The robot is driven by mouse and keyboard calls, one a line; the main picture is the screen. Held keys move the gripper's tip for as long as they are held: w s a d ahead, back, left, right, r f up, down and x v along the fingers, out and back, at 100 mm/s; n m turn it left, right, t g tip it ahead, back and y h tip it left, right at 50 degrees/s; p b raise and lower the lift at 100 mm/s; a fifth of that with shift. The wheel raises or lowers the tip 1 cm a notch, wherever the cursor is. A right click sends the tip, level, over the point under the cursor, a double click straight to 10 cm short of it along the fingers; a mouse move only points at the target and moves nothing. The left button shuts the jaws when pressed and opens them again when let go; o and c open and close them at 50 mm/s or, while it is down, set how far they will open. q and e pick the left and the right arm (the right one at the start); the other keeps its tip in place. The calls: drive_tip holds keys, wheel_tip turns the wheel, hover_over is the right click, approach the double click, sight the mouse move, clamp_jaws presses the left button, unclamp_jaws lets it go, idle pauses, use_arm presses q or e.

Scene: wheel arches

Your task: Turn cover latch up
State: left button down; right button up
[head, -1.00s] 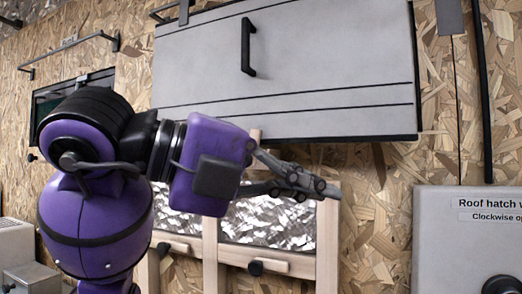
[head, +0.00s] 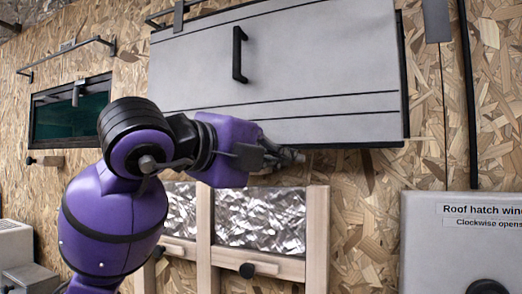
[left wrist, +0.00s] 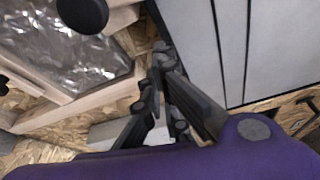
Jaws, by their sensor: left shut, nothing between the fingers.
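The foil-covered window in its pale wooden frame (head: 317,235) sits below the grey panel. A wooden latch bar (head: 285,266) with a black knob (head: 247,270) lies nearly level across its lower rail. In the left wrist view a large black knob (left wrist: 82,14) sits beside the foil, near pale wood; my arm hides this spot in the head view. I cannot tell which latch is the cover latch. My left gripper (head: 290,157) is shut and empty, at the grey panel's lower edge above the frame. It also shows in the wrist view (left wrist: 160,62). My right gripper is out of view.
The large grey panel (head: 300,70) with a black handle (head: 239,55) hangs above. A dark window (head: 70,115) with a wooden latch bar (head: 45,160) below is at left. A grey labelled box (head: 425,245) stands at lower right. The chipboard wall between is clear.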

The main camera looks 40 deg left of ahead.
use_arm(q)
drive_tip(key=a, duration=0.2)
drive_tip(key=s+a+r, duration=0.1)
drive_tip(key=shift+a, duration=0.25)
drive_tip(key=shift+s+a+r+n+t, duration=0.2)
drive_tip(key=shift+a+r+n+t, duration=0.1)
drive_tip(key=shift+a+r+n, duration=0.35)
